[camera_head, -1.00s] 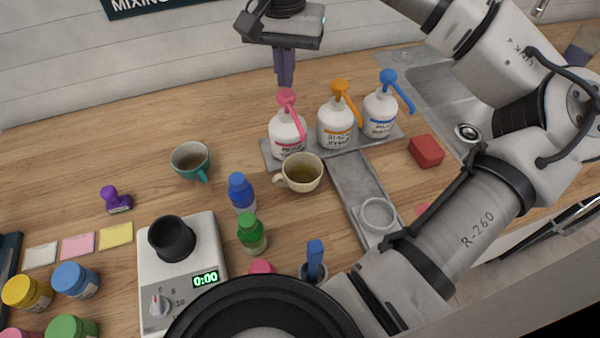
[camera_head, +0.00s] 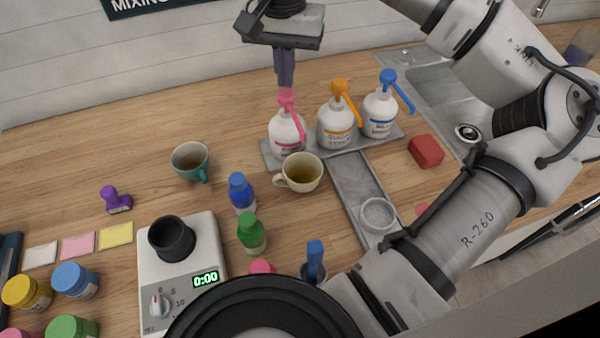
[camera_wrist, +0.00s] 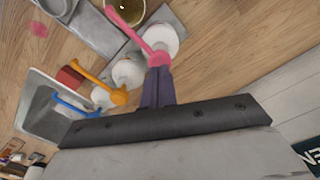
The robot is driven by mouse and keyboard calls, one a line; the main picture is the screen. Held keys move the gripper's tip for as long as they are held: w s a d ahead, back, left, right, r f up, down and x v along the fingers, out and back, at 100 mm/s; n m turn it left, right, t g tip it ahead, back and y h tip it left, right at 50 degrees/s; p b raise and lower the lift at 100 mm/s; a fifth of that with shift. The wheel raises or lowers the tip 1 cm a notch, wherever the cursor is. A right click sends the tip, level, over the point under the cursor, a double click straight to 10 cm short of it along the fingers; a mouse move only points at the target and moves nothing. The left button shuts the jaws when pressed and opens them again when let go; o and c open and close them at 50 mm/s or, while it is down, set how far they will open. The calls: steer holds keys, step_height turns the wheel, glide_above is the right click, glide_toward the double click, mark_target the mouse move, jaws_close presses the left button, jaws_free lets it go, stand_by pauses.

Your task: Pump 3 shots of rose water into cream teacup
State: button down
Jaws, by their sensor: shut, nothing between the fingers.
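The pink-pump bottle (camera_head: 287,134) stands at the left end of the grey tray (camera_head: 350,180). It is white with a pink pump head (camera_head: 287,99), which also shows in the wrist view (camera_wrist: 158,58). The label is too small to read surely. My gripper (camera_head: 286,84) is shut and empty, pointing down just above the pink pump head; I cannot tell if the fingertips touch it. The cream teacup (camera_head: 301,173) stands upright in front of the pink bottle, with yellowish-brown liquid inside. The pink spout points toward the cup's side.
An orange-pump bottle (camera_head: 336,123) and a blue-pump bottle (camera_head: 381,112) stand to the right on the tray. A teal cup (camera_head: 190,160), blue bottle (camera_head: 241,193) and green bottle (camera_head: 251,233) are nearby. A red block (camera_head: 426,151) lies right, near the sink (camera_head: 440,95).

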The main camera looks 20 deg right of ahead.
mark_target(286, 93)
steer(key=shift+f, duration=0.1)
steer(key=shift+f+b, duration=0.75)
steer(key=shift+f, duration=0.75)
steer(key=shift+r, duration=0.2)
steer(key=shift+r+p, duration=1.35)
steer(key=shift+p, duration=0.1)
